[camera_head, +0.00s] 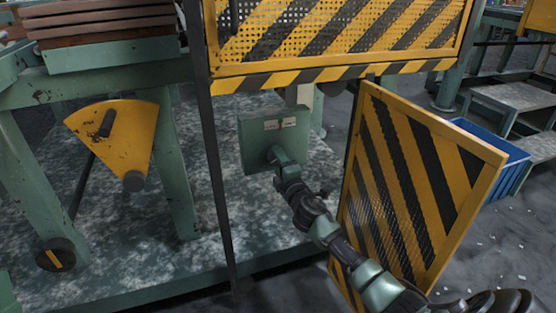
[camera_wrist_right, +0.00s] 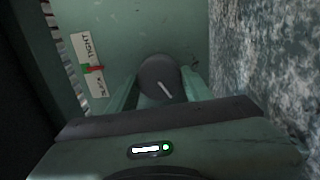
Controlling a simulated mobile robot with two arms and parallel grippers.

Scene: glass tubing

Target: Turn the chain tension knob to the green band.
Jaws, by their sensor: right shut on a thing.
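The chain tension knob (camera_wrist_right: 158,74) is dark and round with a white line, on the face of a green box (camera_head: 256,145). My right gripper (camera_wrist_right: 163,92) is shut on the knob, one finger on each side. In the head view my right gripper (camera_head: 275,158) reaches the box's lower face and hides the knob. A white scale plate (camera_wrist_right: 82,50) reads TIGHT at one end and SLACK at the other. A small green band (camera_wrist_right: 85,70) and a red pointer (camera_wrist_right: 97,68) show side by side near its middle. My left gripper is not in view.
An open yellow-black striped door panel (camera_head: 415,185) stands close to the right of my right arm. A striped guard (camera_head: 340,35) hangs above the box. A dark upright post (camera_head: 212,150) stands left of it. A blue bin (camera_head: 500,150) is behind the door.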

